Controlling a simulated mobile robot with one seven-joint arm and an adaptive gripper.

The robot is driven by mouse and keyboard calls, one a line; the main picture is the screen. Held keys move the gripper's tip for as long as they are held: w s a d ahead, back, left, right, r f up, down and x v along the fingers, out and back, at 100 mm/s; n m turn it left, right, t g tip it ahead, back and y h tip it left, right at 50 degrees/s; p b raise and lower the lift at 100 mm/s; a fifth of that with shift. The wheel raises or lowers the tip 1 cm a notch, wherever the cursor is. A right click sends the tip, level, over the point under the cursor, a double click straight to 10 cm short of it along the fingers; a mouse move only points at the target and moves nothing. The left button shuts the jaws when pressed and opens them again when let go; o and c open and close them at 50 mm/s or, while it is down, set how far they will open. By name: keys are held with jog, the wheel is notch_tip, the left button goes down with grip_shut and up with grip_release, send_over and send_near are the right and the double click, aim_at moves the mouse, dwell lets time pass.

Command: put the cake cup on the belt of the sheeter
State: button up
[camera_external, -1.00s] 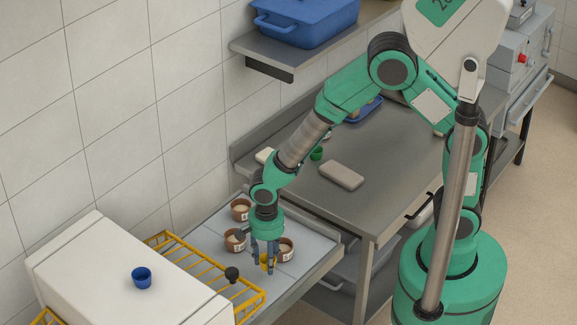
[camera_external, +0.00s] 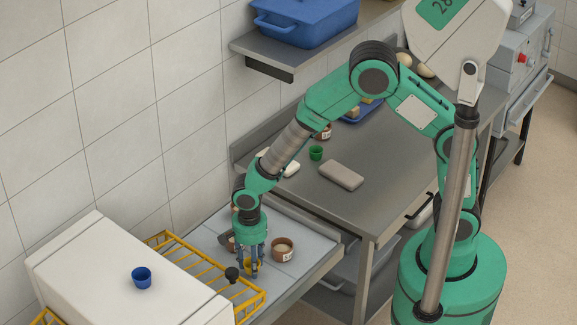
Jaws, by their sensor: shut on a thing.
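The sheeter's grey belt (camera_external: 302,263) runs out from the white machine body at the lower left. My gripper (camera_external: 250,268) points down low over the belt, close to the yellow wire guard. It is shut on a small yellow cake cup (camera_external: 251,266), partly hidden by the fingers. The cup looks upright. I cannot tell whether its base touches the belt. A brown tub with a label and pale contents (camera_external: 283,250) stands on the belt to the right of my gripper.
The yellow wire guard (camera_external: 200,266) borders the belt on the left. A blue cup (camera_external: 141,278) stands on the white machine body (camera_external: 110,265). On the steel table (camera_external: 370,205) are a green cup (camera_external: 316,153) and a grey-beige block (camera_external: 341,175). The belt's right end is clear.

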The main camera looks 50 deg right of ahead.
jog(key=shift+f, duration=0.75)
jog(key=shift+f, duration=0.15)
jog(key=o, duration=0.9)
notch_tip(320, 180, up, 12)
jog(key=shift+r+p, duration=0.15)
jog(key=shift+p, duration=0.65)
